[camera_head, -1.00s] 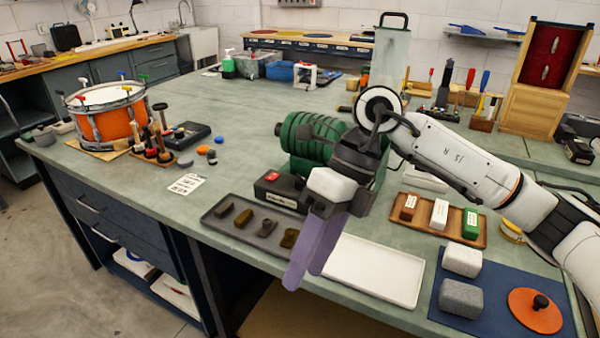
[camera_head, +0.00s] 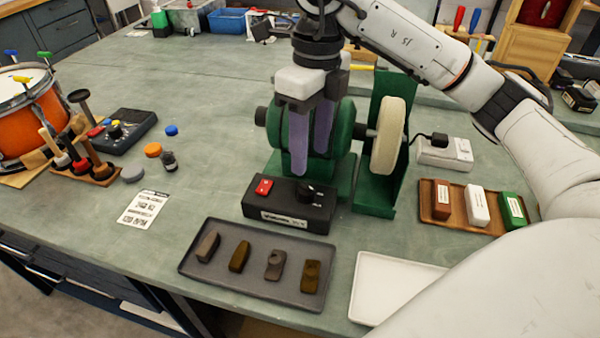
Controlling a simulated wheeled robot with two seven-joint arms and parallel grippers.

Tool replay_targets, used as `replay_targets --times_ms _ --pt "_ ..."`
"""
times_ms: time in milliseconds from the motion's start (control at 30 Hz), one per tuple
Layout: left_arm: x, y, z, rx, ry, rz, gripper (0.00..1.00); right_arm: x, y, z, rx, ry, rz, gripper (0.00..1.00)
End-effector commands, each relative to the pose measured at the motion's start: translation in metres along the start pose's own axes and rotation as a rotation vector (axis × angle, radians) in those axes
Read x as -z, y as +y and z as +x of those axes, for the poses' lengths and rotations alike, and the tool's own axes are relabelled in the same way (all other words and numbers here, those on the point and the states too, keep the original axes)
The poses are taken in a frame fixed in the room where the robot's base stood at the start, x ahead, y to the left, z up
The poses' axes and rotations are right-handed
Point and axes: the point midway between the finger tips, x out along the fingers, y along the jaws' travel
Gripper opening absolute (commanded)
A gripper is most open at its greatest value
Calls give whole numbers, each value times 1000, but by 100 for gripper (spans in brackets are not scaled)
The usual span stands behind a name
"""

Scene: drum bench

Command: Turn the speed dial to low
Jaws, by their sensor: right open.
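The speed dial (camera_head: 308,191) is a black knob on the right part of a dark control box (camera_head: 288,207). A red switch (camera_head: 264,186) sits on the left of the same box. The box stands in front of the green bench grinder (camera_head: 345,133). My right gripper (camera_head: 311,162) points down in front of the grinder, just above and behind the dial as seen here. Its two purple fingers are apart with nothing between them. I cannot tell if a fingertip touches the dial. My left gripper is out of view.
A pale wheel (camera_head: 388,135) is on the grinder's right. A dark tray (camera_head: 213,272) of several small blocks lies in front of the box, beside a white tray (camera_head: 385,280). A wooden tray (camera_head: 447,220) of labelled bars is right.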

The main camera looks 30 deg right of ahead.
Motion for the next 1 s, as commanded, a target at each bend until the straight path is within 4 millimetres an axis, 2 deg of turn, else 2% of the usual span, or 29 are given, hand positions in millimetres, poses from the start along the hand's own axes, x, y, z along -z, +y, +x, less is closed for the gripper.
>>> replay_targets --times_ms 33,133,400,600,833,1000 --pt "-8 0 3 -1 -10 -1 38 1 1 14 -3 5 -2 46" --pt "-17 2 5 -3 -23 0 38 1 1 33 -4 5 -1 46" --pt "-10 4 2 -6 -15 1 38 0 0 71 -1 2 0 46" --pt "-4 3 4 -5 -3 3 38 0 0 81 -1 0 -1 46" --pt "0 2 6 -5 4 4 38 0 0 81 -1 0 -1 46" --pt "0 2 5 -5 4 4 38 0 0 81 -1 0 -1 17"
